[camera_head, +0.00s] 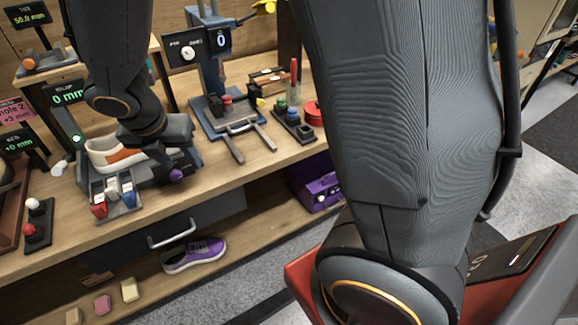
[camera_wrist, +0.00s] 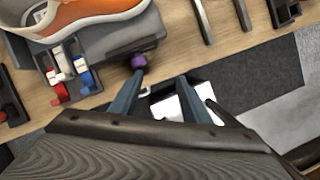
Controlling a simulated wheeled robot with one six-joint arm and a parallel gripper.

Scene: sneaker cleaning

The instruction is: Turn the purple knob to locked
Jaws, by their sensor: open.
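The purple knob (camera_head: 176,175) is at the front right of the grey fixture (camera_head: 178,131) that holds an orange and white sneaker (camera_head: 112,152). In the wrist view the knob (camera_wrist: 139,61) sits just beyond the left fingertip of my gripper (camera_wrist: 160,78). The fingers are apart with nothing between them, and the knob is not centred in the gap. Whether the left finger touches it I cannot tell. In the head view my gripper is above the fixture, partly hidden by my own wrist. No locked marking is readable.
A rack with red, white and blue pieces (camera_head: 118,195) stands left of the knob. A press stand (camera_head: 212,90) with two forward rails is to the right. Below the bench edge are a drawer handle (camera_head: 172,234), a purple sneaker (camera_head: 194,254) and a purple box (camera_head: 318,190).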

